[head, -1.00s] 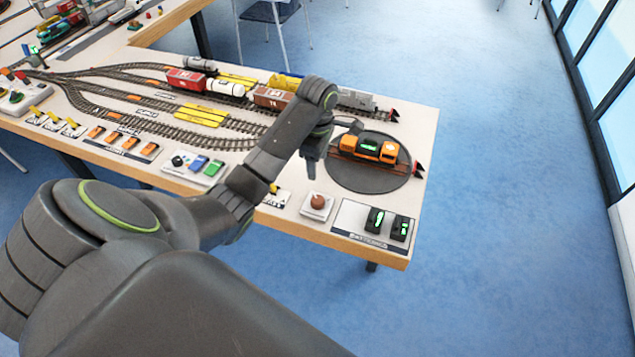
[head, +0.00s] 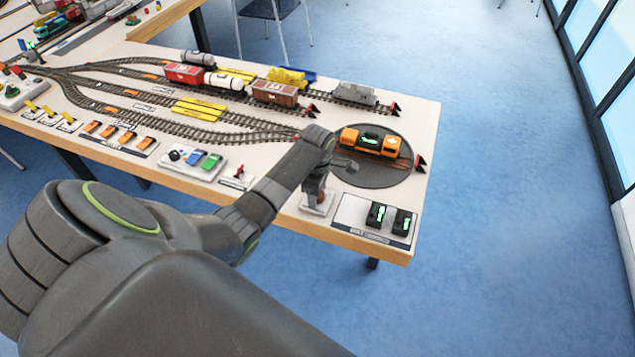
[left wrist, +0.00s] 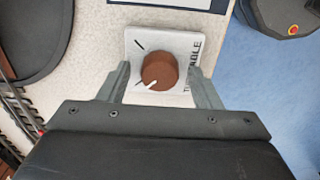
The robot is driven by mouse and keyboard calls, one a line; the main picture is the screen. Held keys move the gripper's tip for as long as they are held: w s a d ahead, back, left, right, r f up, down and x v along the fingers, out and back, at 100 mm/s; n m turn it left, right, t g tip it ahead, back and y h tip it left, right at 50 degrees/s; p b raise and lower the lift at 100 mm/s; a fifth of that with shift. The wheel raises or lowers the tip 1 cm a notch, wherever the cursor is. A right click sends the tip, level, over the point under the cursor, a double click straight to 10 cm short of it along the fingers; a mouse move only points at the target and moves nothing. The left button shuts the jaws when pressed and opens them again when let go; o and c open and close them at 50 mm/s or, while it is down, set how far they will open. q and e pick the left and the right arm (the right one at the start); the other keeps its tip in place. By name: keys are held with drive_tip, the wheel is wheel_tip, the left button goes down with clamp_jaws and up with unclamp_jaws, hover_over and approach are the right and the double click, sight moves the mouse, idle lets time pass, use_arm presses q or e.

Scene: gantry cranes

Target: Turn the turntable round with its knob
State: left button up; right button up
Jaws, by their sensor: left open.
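The brown turntable knob (left wrist: 158,72) sits on a white plate (left wrist: 190,42) with part of the word "turntable" on it. Its white pointer mark points to the lower left in the left wrist view. My left gripper (left wrist: 162,80) is open, with one finger on each side of the knob and gaps showing. In the head view my left gripper (head: 318,190) is over the knob and mostly hides it. The dark round turntable (head: 372,178) carries an orange and black locomotive (head: 372,143). My right gripper is not in view.
A panel with two black batteries (head: 376,215) lies right of the knob plate. A small red switch (head: 237,174) is to its left. Tracks with wagons (head: 275,93) run behind. The table's front edge (head: 360,245) is close to the knob.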

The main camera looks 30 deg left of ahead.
use_arm(q)
drive_tip(key=shift+c, duration=0.2)
drive_tip(key=c, duration=1)
drive_tip(key=shift+o, duration=0.2)
drive_tip(key=shift+r+m+p, duration=0.2)
drive_tip(key=shift+m+p, duration=0.9)
drive_tip(key=shift+p, duration=0.45)
drive_tip(key=m+p, duration=0.3)
drive_tip(key=shift+m, duration=0.4)
drive_tip(key=m+p, duration=0.1)
drive_tip(key=m, duration=0.1)
drive_tip(key=shift+f+m, duration=0.1)
drive_tip(key=shift+m, duration=0.2)
drive_tip(key=m+p, duration=0.1)
drive_tip(key=m, duration=0.1)
drive_tip(key=shift+m, duration=0.4)
drive_tip(key=m+p, duration=0.1)
drive_tip(key=m, duration=0.2)
drive_tip(key=shift+f+m+p, duration=0.1)
drive_tip(key=shift+m+p, duration=0.35)
drive_tip(key=shift+m, duration=1.15)
